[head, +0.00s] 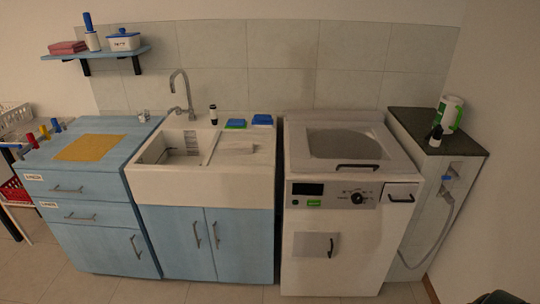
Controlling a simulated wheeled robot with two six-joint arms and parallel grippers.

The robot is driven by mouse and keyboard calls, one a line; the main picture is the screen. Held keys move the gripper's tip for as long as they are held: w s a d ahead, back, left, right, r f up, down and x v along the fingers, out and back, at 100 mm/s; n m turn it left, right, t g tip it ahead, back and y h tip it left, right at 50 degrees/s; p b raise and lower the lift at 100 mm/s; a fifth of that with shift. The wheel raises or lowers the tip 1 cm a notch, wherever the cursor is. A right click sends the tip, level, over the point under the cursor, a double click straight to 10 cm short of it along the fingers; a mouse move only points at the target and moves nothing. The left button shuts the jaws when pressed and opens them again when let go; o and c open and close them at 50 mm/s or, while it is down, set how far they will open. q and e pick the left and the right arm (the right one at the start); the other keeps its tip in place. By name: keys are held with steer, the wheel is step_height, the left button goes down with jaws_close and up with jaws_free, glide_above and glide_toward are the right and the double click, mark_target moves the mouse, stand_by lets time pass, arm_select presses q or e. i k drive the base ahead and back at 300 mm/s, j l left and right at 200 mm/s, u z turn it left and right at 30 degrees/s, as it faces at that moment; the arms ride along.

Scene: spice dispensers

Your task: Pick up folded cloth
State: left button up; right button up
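A folded reddish-pink cloth (67,48) lies on the left end of the blue wall shelf (100,54) at the upper left. A flat yellow cloth or mat (90,148) lies on the blue counter below; I cannot tell whether it is folded. Small blue and green items (236,124) sit at the back right of the sink unit, too small to identify surely. Neither of my grippers can be made out. A dark shape shows at the bottom right edge, too cut off to identify.
A blue-topped bottle (92,38) and a white lidded box (123,40) share the shelf. The sink (180,148) has a tall faucet. A washing machine (345,200) stands right of it. A white-and-green jug (448,113) sits on the dark-topped side unit. The foreground floor is clear.

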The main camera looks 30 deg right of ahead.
mark_target(224, 147)
steer(key=i+z, duration=0.15)
steer(key=z, duration=0.3)
steer(key=i+z, duration=0.2)
steer(key=z, duration=0.25)
steer(key=i+z, duration=0.2)
steer(key=z, duration=0.2)
steer(key=i+j+z, duration=0.1)
steer(key=z, duration=0.35)
steer(key=j, duration=0.1)
